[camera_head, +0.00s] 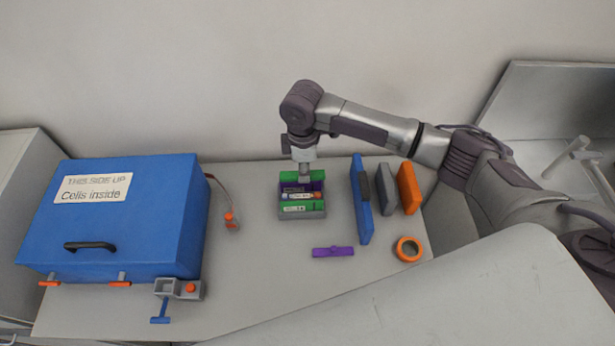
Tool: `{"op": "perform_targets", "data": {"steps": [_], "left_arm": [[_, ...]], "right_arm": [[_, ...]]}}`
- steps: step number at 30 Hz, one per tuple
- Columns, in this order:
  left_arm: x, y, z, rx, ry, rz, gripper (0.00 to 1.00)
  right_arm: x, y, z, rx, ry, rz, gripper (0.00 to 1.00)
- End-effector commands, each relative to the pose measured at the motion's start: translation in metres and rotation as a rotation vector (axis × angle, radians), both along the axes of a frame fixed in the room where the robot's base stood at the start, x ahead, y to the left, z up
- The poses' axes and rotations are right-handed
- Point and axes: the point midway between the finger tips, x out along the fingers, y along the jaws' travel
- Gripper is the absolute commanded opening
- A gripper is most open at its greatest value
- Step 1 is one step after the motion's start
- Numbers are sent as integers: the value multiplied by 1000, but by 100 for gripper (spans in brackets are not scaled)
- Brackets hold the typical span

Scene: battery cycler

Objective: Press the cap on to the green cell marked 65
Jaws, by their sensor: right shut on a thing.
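A grey tray (302,215) on the table holds several cells lying in rows. A green cell (299,207) lies in the front row and another green one (287,176) at the back. I cannot read the number 65 on either. My right gripper (304,178) points straight down over the back part of the tray. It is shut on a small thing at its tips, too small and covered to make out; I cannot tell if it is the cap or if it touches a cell. My left gripper is not in view.
A large blue box (140,225) stands at left. A blue panel (361,200), a grey block (387,188) and an orange block (409,188) stand right of the tray. A purple bar (333,251) and an orange ring (398,247) lie in front.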

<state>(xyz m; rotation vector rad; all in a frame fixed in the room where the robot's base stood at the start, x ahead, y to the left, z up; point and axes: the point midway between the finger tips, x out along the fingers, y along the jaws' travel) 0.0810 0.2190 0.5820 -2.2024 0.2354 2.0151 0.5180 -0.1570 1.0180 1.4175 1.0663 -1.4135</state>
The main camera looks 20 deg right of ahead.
Motion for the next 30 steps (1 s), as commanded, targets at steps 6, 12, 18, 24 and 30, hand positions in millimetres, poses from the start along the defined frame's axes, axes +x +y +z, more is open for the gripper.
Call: {"op": "perform_targets", "data": {"steps": [6, 12, 18, 24, 30], "left_arm": [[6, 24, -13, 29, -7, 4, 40], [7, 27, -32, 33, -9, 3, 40], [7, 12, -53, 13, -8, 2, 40], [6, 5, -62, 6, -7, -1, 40], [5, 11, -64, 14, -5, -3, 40]], "right_arm": [[0, 0, -12, 0, 0, 0, 4], [0, 0, -30, 0, -1, 0, 4], [0, 0, -47, 0, -1, 0, 4], [-1, 0, -62, 0, 1, 0, 4], [0, 0, -73, 0, 0, 0, 4]]}}
